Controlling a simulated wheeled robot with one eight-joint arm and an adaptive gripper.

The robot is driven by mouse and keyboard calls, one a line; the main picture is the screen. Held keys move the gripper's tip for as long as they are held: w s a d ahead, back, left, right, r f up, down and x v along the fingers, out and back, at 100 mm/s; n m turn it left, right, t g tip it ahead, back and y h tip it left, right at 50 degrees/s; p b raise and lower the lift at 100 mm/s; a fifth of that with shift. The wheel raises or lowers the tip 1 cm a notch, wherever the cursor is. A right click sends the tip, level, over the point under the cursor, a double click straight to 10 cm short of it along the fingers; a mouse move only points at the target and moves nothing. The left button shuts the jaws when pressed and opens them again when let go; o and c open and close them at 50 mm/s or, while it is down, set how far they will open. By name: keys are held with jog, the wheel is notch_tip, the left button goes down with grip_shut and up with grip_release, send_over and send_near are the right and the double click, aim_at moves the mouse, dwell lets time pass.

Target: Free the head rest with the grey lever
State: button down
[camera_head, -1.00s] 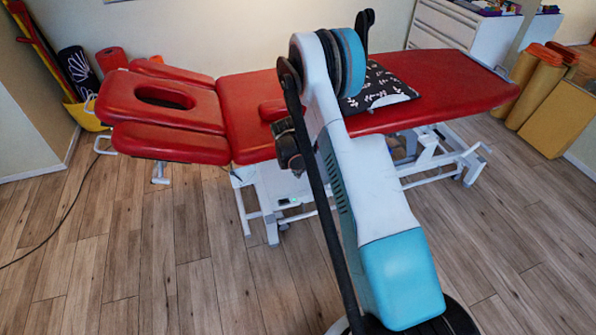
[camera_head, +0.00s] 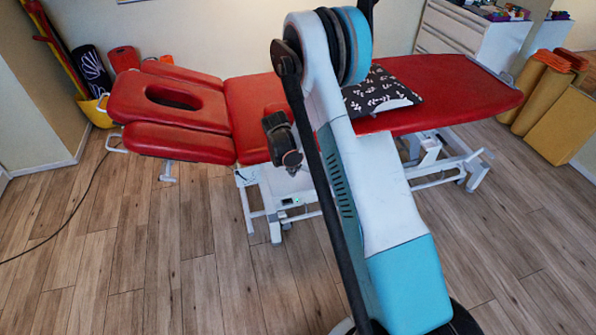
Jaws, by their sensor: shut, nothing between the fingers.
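The red head rest (camera_head: 180,95), with an oval face hole, lies at the left end of the treatment table (camera_head: 445,95). It looks about level with the table top. A short pale part (camera_head: 167,173) hangs under its near side; I cannot tell whether this is the grey lever. A white looped handle (camera_head: 113,143) sticks out at its left end. My arm crosses the middle of the view, with a dark part of it in front of the red padding, right of the head rest. I cannot make out my gripper's fingers.
A patterned cushion (camera_head: 380,92) lies on the table. The white table frame (camera_head: 272,205) stands on the wood floor (camera_head: 130,245), which is clear at front left apart from a dark cable (camera_head: 75,205). Rolled mats stand at the back left; yellow blocks (camera_head: 555,110) stand at the right.

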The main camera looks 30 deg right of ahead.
jog(key=shift+p+v, duration=0.4)
jog(key=shift+v, duration=1.35)
jog(key=shift+s, duration=0.1)
